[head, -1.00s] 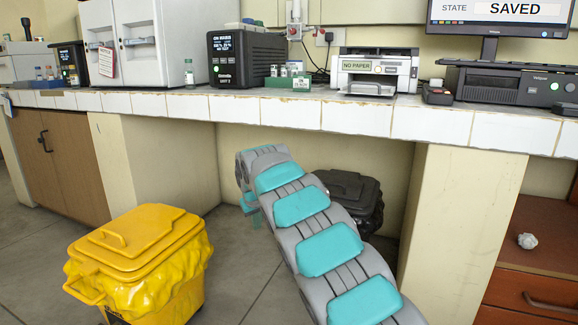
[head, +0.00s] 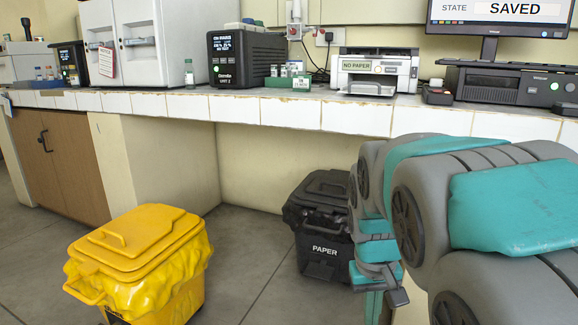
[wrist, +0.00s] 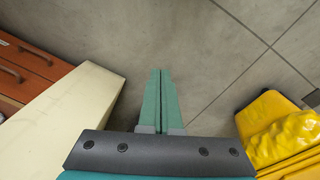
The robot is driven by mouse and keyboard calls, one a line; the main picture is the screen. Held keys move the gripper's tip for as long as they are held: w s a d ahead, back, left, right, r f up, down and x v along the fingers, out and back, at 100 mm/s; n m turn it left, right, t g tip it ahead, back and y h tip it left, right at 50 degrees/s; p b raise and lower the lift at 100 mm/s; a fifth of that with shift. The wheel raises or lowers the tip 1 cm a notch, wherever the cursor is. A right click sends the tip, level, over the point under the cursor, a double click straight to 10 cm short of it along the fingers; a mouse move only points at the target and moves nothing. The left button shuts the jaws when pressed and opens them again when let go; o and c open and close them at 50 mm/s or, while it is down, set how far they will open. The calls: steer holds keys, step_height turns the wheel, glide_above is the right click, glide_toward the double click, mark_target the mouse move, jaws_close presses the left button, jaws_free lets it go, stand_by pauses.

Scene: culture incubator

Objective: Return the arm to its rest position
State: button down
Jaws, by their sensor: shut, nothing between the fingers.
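My gripper (wrist: 160,75) is in the wrist view, its two long green fingers pressed together with nothing between them. It points down at bare grey floor tiles. In the head view my arm is folded on the right side, its large grey and teal links in front of the counter. The wrist part and the green fingers (head: 374,308) hang low there, just right of the black paper bin (head: 318,250). The fingertips are cut off or hidden in the head view.
A yellow lidded bin (head: 140,260) stands at the left on the floor; it also shows at the right of the wrist view (wrist: 285,135). A beige counter pillar (wrist: 70,115) and red-brown drawers (wrist: 30,70) lie left in the wrist view. The tiled counter (head: 260,108) holds instruments.

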steer(key=s+f+g+y, duration=0.1)
steer(key=s+f, duration=0.2)
steer(key=s, duration=0.8)
steer(key=s+f+g, duration=0.1)
steer(key=s+f, duration=0.2)
steer(key=s, duration=0.8)
step_height(320, 180, up, 12)
steer(key=p, duration=1.2)
steer(key=shift+s+a+r+p, duration=0.15)
steer(key=shift+s+r+p, duration=0.05)
steer(key=shift+p, duration=0.2)
